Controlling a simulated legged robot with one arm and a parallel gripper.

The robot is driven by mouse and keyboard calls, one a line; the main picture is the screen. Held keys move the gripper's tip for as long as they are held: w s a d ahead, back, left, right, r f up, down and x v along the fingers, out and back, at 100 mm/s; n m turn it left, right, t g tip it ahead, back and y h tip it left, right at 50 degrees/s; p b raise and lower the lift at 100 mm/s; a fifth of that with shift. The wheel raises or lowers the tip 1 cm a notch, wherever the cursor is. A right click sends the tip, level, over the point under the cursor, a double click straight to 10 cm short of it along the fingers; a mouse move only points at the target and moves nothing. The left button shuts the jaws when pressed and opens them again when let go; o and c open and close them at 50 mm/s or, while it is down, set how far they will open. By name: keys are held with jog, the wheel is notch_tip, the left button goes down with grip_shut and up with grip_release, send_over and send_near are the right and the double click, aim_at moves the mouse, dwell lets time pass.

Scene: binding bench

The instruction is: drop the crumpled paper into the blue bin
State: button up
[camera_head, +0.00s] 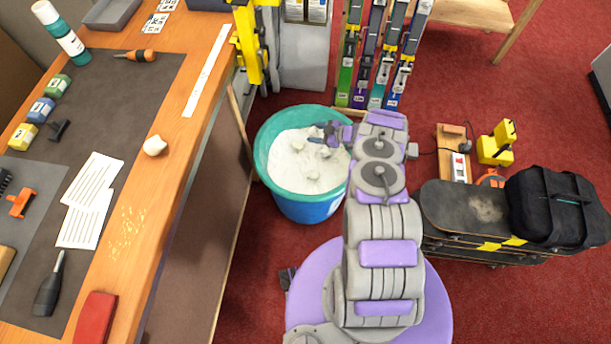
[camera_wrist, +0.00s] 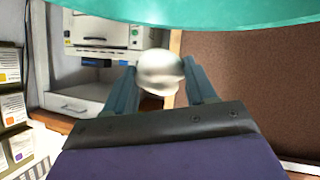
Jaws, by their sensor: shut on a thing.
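The blue bin (camera_head: 308,207) stands on the floor beside the bench, with a teal rim and a white inside holding several pale lumps. My gripper (camera_head: 322,138) is over the bin's opening, inside the outline of the rim. In the wrist view, my gripper (camera_wrist: 172,80) is shut on a rounded white lump, the crumpled paper (camera_wrist: 158,72). A teal edge like the bin's rim (camera_wrist: 200,14) crosses the top of that view. In the head view the held paper is hard to tell from the white behind it.
A similar whitish lump (camera_head: 155,145) lies on the wooden bench (camera_head: 180,130) at left, near paper strips (camera_head: 88,205) and a screwdriver (camera_head: 48,285). Colourful upright tools (camera_head: 375,60) stand behind the bin. A black bag (camera_head: 555,205) lies on a dark board (camera_head: 460,210) at right.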

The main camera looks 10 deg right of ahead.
notch_tip(320, 180, down, 5)
jog(key=b, duration=0.3)
jog(key=o, duration=1.1)
jog(key=p+v, duration=0.5)
jog(key=v, duration=1.2)
jog(key=shift+d, duration=0.15)
jog(key=shift+s, duration=0.1)
